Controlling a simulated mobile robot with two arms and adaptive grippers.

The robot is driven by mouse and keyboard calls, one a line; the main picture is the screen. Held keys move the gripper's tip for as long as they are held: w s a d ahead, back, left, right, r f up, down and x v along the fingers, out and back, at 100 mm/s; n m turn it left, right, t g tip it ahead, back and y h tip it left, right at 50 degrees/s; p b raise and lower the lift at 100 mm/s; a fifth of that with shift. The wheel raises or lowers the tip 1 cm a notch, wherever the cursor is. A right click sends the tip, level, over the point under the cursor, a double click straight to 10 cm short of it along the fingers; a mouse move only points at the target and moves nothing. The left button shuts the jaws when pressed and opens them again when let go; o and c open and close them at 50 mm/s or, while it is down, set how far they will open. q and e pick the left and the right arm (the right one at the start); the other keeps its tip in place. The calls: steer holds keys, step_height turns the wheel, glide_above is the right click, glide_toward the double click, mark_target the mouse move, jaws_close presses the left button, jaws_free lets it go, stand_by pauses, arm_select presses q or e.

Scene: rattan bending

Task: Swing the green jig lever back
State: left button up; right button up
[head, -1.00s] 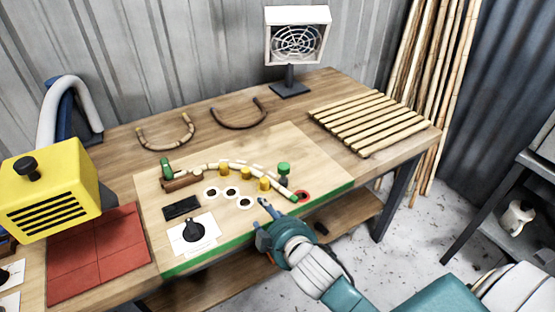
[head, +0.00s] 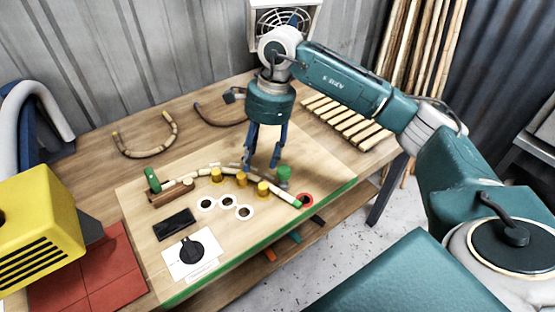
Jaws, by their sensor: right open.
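The jig board (head: 325,180) lies on the workbench. A pale jointed rattan strip (head: 211,170) curves across it along several yellow pegs (head: 241,179). A small upright green piece (head: 152,180) stands at the left end, beside a brown block (head: 171,193). A green cylinder (head: 284,173) stands near the right end. I cannot tell for sure which green part is the lever. My right gripper (head: 262,164) is open, pointing down over the strip, left of the green cylinder. My left gripper is out of view.
A yellow machine (head: 40,215) and red mat (head: 95,265) are at the left. Bent rattan pieces (head: 146,153) lie behind the board. A slatted rack (head: 350,122) is at the back right. A fan (head: 277,14) stands behind my arm.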

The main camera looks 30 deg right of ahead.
steer(key=r+h, duration=0.2)
glide_above(284, 169)
step_height(284, 169, down, 9)
steer(key=p, duration=0.3)
steer(key=shift+s+f, duration=0.1)
steer(key=shift+f, duration=0.05)
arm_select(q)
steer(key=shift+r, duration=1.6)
arm_select(e)
steer(key=shift+f, duration=0.65)
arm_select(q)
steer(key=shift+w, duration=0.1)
arm_select(e)
jaws_close()
